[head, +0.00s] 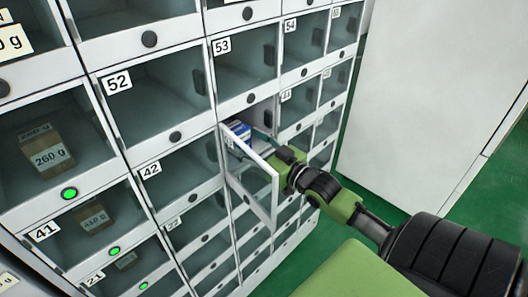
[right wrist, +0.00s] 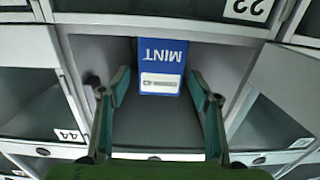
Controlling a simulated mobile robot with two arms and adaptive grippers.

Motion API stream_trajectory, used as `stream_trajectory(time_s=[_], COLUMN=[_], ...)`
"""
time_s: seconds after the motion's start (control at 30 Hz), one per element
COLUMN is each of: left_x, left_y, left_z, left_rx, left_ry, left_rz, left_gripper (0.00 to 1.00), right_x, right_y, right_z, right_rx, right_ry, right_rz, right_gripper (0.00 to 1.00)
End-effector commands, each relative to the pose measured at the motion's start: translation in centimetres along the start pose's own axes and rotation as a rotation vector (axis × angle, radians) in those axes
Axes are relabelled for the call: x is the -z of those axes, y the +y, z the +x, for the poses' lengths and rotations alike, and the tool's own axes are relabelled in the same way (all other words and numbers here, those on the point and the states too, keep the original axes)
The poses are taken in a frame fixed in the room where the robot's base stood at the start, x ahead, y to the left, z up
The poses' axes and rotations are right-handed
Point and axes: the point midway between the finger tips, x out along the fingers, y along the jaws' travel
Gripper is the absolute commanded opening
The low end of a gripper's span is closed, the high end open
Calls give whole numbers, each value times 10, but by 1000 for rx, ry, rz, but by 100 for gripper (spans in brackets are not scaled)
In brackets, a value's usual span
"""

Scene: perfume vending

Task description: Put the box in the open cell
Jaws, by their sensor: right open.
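The blue box with a white label, marked MINT (right wrist: 161,58), stands inside the open cell (right wrist: 95,52) in the right wrist view, where its lettering is upside down. In the head view, part of the box (head: 240,129) shows behind the swung-out door (head: 274,203). My right gripper (head: 264,140) reaches into that cell. In the wrist view its two fingers (right wrist: 158,80) are spread, one on each side of the box, with a visible gap on both sides. The rest of the box is hidden in the head view. My left gripper is not in view.
Closed cells with clear doors surround the open one, including 42 (head: 150,170), 52 (head: 119,83) and 53 (head: 221,46). Brown boxes, one marked 260 g (head: 48,157), sit in lit cells at left. A white panel (head: 425,90) and green floor (head: 360,178) lie at right.

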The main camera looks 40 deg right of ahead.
Motion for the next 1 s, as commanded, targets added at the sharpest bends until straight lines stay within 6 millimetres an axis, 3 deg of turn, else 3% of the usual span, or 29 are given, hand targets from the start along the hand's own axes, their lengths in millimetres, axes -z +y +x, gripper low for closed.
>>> stream_trajectory(time_s=[0.2, 0.43, 0.87, 0.93, 1.0], left_x=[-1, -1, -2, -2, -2], left_y=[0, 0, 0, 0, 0], left_z=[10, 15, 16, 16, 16], left_rx=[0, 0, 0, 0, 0], left_ry=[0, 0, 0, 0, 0], left_rz=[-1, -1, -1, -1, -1], left_gripper=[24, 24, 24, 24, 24], right_x=[-3, -2, 0, -9, -33], right_y=[0, 0, 0, 5, 16], right_z=[-35, -62, -73, -73, -74], right_rx=[1, 0, -1, -12, -41], right_ry=[-4, -2, 0, -14, -51], right_rz=[-1, -1, 0, 1, 5], right_gripper=[58, 58, 58, 58, 58])
